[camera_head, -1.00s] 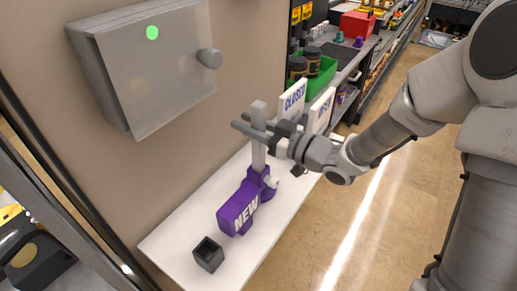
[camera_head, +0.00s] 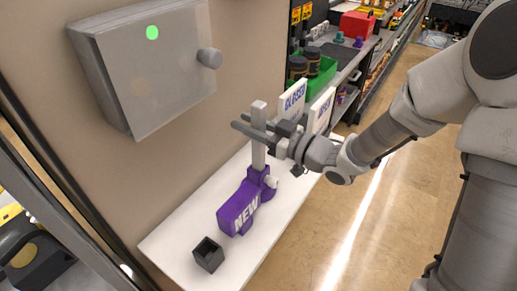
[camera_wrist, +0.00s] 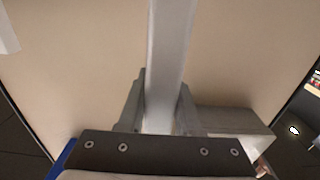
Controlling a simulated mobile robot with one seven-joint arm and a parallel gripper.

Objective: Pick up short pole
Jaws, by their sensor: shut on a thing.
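A light grey pole (camera_head: 258,154) stands upright at the purple pump marked "NEW" (camera_head: 238,208) on a white table. I take it to be the short pole. Its foot meets the top of the pump. My gripper (camera_head: 243,121) comes in from the right and is shut on the upper part of the pole, with the pole's top end just above the fingers. In the wrist view, the pole (camera_wrist: 166,60) runs between the two fingers of my gripper (camera_wrist: 160,88). The exact finger contact is hard to make out.
A black open square cup (camera_head: 208,255) stands at the table's near end. A grey wall box (camera_head: 150,70) with a knob and green light hangs left above. Two white signs (camera_head: 292,100) stand behind my gripper. A shelf holds a green bin (camera_head: 322,75). Bare floor lies right.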

